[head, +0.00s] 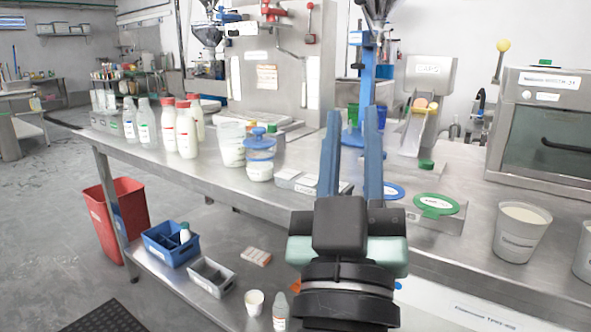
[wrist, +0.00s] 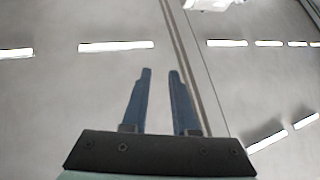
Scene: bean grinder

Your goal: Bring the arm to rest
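My gripper (head: 351,130) rises in front of the steel counter (head: 220,176) in the head view, its two blue fingers pointing up. The fingers are apart with nothing between them, so it is open and empty. In the wrist view the open fingers (wrist: 160,75) show against the ceiling with its light strips, with nothing held. The fingers cover part of the counter and the blue stand (head: 368,75) behind them in the head view.
Red-capped bottles (head: 187,133) and a blue-lidded jar (head: 260,160) stand on the counter to the left. A green lid (head: 436,204), a white cup (head: 522,231) and a steel oven (head: 548,120) are at right. A red bin (head: 117,215) stands on the floor, with open floor at far left.

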